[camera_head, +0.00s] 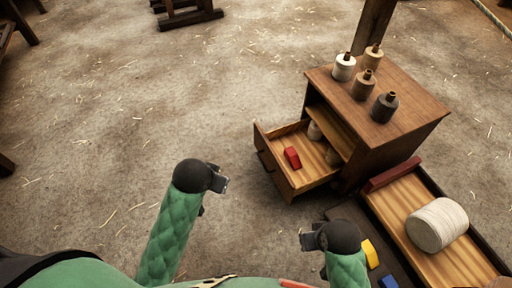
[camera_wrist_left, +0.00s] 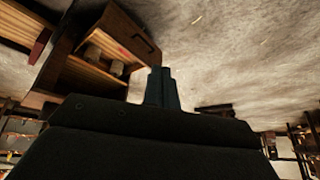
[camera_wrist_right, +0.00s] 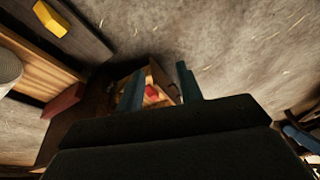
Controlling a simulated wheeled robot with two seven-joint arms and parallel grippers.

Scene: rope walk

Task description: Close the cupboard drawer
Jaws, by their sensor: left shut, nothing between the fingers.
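The wooden cupboard (camera_head: 405,125) stands right of centre in the head view. Its drawer (camera_head: 268,163) is pulled well out toward the left, with a red block (camera_head: 292,157) and small pale spools (camera_head: 332,155) inside. The open drawer also shows at upper left in the left wrist view (camera_wrist_left: 130,30), and between my right fingers in the right wrist view (camera_wrist_right: 163,82). My left gripper (camera_head: 222,184) is shut and empty, left of and nearer than the drawer, apart from it. My right gripper (camera_head: 304,240) is open and empty, nearer me than the drawer and not touching it.
Several bottle-like spools (camera_head: 371,85) stand on the cupboard top. At lower right, a wooden tray (camera_head: 398,205) holds a large white roll (camera_head: 437,225), with a dark red bar (camera_head: 392,174) at its far end. A yellow block (camera_head: 370,253) lies nearby. Floor left of the drawer is clear.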

